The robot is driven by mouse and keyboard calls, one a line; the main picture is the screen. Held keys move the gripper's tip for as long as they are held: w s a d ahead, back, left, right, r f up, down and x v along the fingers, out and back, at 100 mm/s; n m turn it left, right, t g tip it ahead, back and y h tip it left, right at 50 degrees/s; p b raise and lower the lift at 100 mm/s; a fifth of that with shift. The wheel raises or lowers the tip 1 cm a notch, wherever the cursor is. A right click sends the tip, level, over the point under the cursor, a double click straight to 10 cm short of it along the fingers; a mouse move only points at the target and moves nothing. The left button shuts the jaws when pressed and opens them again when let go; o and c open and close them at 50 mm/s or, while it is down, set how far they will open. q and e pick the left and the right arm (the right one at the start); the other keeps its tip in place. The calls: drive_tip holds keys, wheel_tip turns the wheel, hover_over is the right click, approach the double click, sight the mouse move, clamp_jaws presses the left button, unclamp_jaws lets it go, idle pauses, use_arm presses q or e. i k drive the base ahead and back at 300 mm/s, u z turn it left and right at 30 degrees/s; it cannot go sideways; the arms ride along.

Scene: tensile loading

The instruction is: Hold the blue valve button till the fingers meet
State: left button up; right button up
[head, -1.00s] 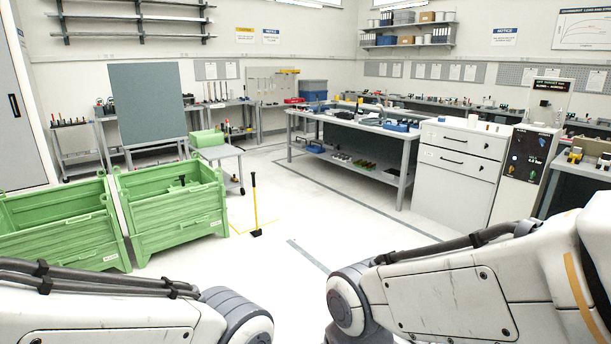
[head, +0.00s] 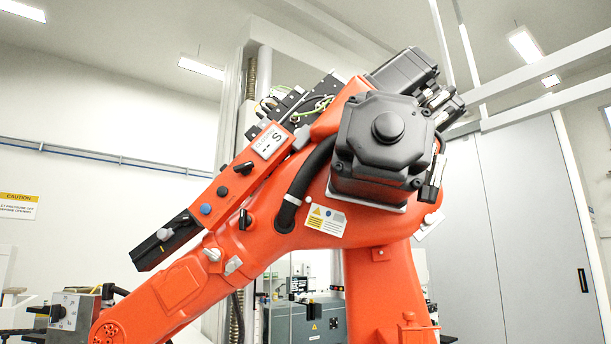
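A large orange robot arm (head: 300,225) fills the middle of the head view. A narrow orange panel (head: 238,178) runs along its upper link, slanting down to the left. On the panel is a small round blue button (head: 205,209). A second dark round button (head: 222,190) sits just above it, with a black knob (head: 243,167) further up. A small display plate (head: 268,141) is near the panel's top. The orange arm's fingers cannot be made out. Neither of my grippers is in view.
A black block with a light knob (head: 163,235) ends the panel at the left. A grey box with a dial (head: 72,312) is at the lower left. A large black motor housing (head: 385,140) tops the arm. Grey cabinet doors (head: 520,230) stand at the right.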

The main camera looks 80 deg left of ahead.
sight(205, 208)
drive_tip(key=u, duration=2.85)
